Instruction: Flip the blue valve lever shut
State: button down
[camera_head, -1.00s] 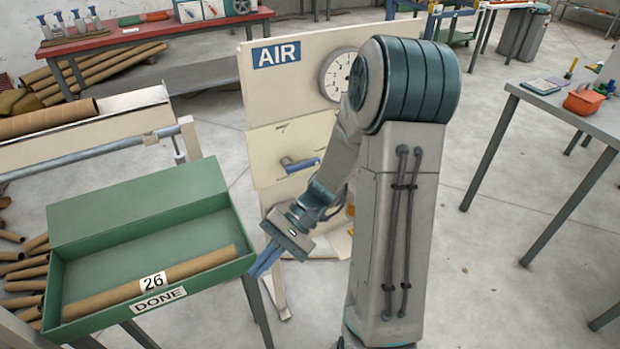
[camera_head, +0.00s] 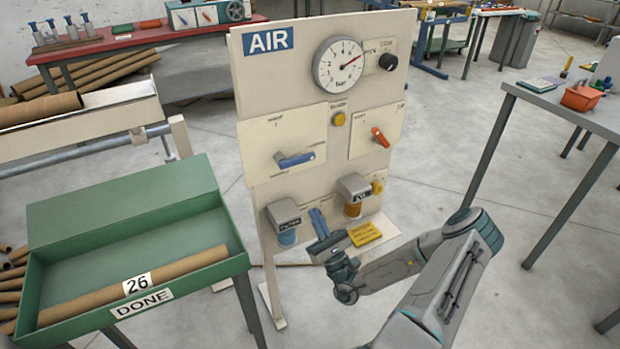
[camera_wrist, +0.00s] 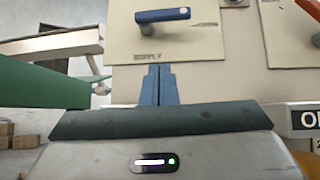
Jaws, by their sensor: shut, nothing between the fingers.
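The blue valve lever (camera_head: 296,160) is on the left cream plate of the AIR panel (camera_head: 222,160). It lies roughly horizontal, its handle pointing right from a grey pivot. In the wrist view the blue lever (camera_wrist: 163,15) shows at the top, above printed lettering on its plate. My gripper (camera_head: 316,215) is in front of the panel's lower part, below the lever and apart from it. Its blue fingers (camera_wrist: 159,84) are together, pointing up toward the panel, with nothing between them.
A red lever (camera_head: 379,137) sits on the right plate, with a gauge (camera_head: 339,64) and black knob (camera_head: 388,62) above. Two filter units (camera_head: 284,218) (camera_head: 354,190) flank my fingers. A green DONE box (camera_head: 120,200) stands left.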

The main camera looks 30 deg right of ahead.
aim_at(297, 160)
jog(key=d+m+h, duration=0.1)
jog(key=h, duration=0.1)
jog(key=d+f+m+h, duration=0.1)
jog(key=h, duration=0.1)
jog(key=shift+f+m, duration=0.15)
jog(key=shift+m, duration=0.25)
jog(key=shift+a, duration=0.1)
jog(key=w+r+p, duration=0.1)
jog(key=w+r, duration=0.6)
jog(key=r, duration=0.4)
jog(key=shift+a, duration=0.15)
jog(key=shift+r+n, duration=0.15)
jog(key=shift+n, duration=0.15)
